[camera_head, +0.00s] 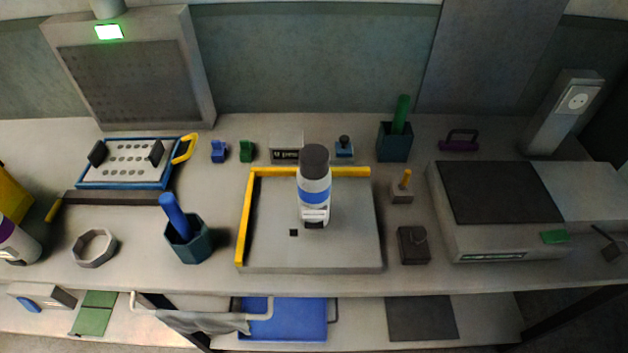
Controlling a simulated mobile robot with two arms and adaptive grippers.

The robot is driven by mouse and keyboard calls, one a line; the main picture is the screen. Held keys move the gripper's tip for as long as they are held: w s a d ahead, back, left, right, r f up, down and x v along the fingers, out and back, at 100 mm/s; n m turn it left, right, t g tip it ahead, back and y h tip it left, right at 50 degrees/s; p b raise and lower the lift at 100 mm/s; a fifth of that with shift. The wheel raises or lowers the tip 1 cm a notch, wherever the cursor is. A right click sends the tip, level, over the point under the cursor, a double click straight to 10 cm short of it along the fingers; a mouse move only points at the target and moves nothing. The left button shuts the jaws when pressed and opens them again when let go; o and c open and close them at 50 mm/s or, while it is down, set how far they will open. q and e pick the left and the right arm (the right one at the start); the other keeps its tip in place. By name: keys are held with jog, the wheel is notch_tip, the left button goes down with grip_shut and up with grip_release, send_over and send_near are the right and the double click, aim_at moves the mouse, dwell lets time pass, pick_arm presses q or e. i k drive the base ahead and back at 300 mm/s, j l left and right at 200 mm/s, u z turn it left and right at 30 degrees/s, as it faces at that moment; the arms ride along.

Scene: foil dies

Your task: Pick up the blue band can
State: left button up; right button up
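The blue band can (314,195) is a white bottle-like can with a dark grey top and a blue band around its middle. It stands upright on a light grey square plate (345,245), near the plate's middle. A yellow L-shaped fence (244,220) runs along the plate's left and back edges. The can is in front of part of the back fence bar. Neither of my grippers shows in the head view, and nothing is touching the can.
A teal cup (188,247) with a blue stick stands left of the plate. A dark small block (413,246) and a grey machine (500,238) stand to its right. A white can with a purple band (16,243) is cut off at the left edge. Blue and green blocks stand behind.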

aim_at(314, 196)
jog(key=k+l+u, duration=0.1)
jog(key=l, duration=0.4)
jog(key=l+u, duration=0.1)
jog(key=l, duration=0.45)
jog(key=k+l, duration=0.2)
jog(key=l, duration=0.25)
jog(key=i+l+u, duration=0.05)
